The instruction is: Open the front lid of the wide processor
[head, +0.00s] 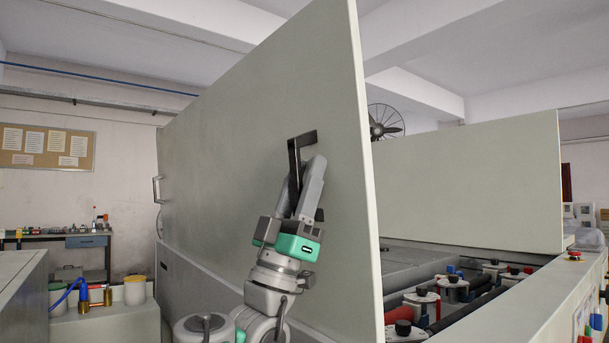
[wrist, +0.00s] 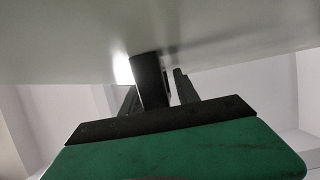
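The wide processor's front lid (head: 240,180) is a large pale panel that stands raised, tilted steeply, in the head view. A black bracket-shaped handle (head: 295,160) sticks out from its face near the right edge. My gripper (head: 302,170) is right at this handle, its fingers pointing up. In the wrist view, the handle (wrist: 149,80) shows between the two fingers (wrist: 157,85), with the lid's surface (wrist: 200,35) across the top. A narrow gap seems to show beside the right finger. I cannot tell whether the fingers press on the handle.
A second raised panel (head: 470,185) stands behind on the right. Rollers and black knobs (head: 403,327) show in the open machine bed below. A silver handle (head: 156,189) is at the lid's far left. A grey cabinet (head: 22,300) and buckets (head: 134,290) stand at left.

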